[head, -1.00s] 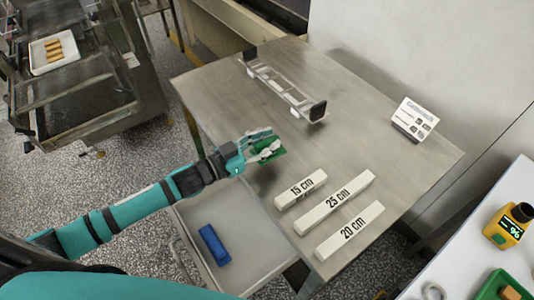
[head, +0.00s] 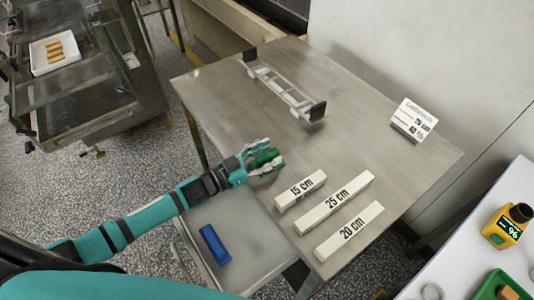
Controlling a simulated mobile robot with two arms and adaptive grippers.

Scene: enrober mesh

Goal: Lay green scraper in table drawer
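The green scraper (head: 265,160) is between the fingers of my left gripper (head: 262,157), which appears closed on it. The gripper is at the table's left front edge, close above the steel table (head: 220,100); whether the scraper touches the tabletop I cannot tell. The table drawer (head: 250,235) is pulled out below and in front of the gripper. A blue block-like object (head: 214,244) lies in the drawer's left part. My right gripper is not in view.
Three white blocks marked 15 cm (head: 300,189), 25 cm (head: 335,203) and 20 cm (head: 349,231) lie right of the drawer. A metal frame (head: 284,88) and a sign card (head: 413,119) stand farther back. The drawer's right part is free.

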